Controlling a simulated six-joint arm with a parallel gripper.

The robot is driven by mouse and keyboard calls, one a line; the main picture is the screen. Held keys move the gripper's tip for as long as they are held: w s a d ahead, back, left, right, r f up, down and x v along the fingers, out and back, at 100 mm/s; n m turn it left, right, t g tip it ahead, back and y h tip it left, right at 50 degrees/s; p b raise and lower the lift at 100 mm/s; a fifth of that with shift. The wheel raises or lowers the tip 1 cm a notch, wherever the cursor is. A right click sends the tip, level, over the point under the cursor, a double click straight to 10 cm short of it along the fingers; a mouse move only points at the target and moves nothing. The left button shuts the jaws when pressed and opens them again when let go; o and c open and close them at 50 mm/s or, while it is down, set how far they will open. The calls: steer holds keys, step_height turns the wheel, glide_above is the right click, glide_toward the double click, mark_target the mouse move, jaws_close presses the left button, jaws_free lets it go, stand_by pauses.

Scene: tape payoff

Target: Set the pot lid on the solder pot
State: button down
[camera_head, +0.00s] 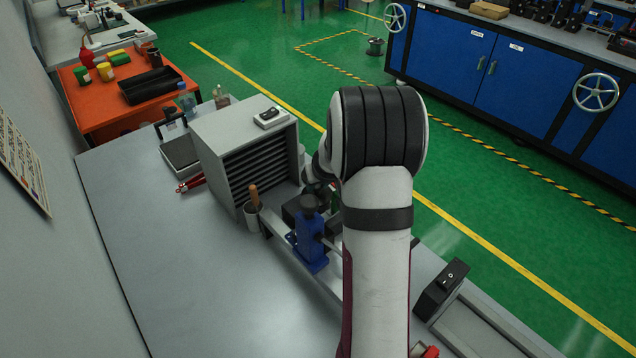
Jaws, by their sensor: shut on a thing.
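My arm rises through the middle of the view and bends away at a large black-banded joint. Part of my wrist shows just left of that joint, close to the right side of the grey drawer cabinet. My gripper is hidden behind my own arm, so its fingers and anything in them do not show. I cannot make out the pot lid or the solder pot for certain. Below my wrist, a blue device (311,246) with a dark round top stands on the bench beside some dark boxy parts. I cannot tell whether the pot is among these.
The grey drawer cabinet (240,148) stands left of my wrist, with a small black-topped device (270,116) on it. A cup with a wooden-handled tool (252,215) stands in front. A black switch box (441,289) is right of my arm. The bench (190,285) is clear at left front.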

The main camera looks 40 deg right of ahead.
steer(key=shift+f, duration=0.3)
stand_by(0.4)
jaws_free()
steer(key=shift+r, duration=3.5)
steer(key=shift+a, duration=0.1)
steer(key=s+a+r+y, duration=0.1)
steer(key=s+a+r, duration=0.25)
steer(key=a, duration=0.55)
steer(key=s+a+r+t+y, duration=0.1)
steer(key=s+a+r, duration=0.2)
steer(key=a+r, duration=0.35)
steer(key=s+a+r+y, duration=0.15)
steer(key=s+a, duration=0.25)
steer(key=a, duration=0.7)
steer(key=s+a, duration=0.5)
steer(key=s, duration=0.2)
steer(key=s+f+m+g, duration=0.1)
steer(key=s+f+g, duration=0.5)
steer(key=s, duration=0.5)
step_height(320, 180, down, 2)
steer(key=shift+a+f+g, duration=0.15)
steer(key=shift+a+g, duration=0.05)
steer(key=shift+g, duration=0.2)
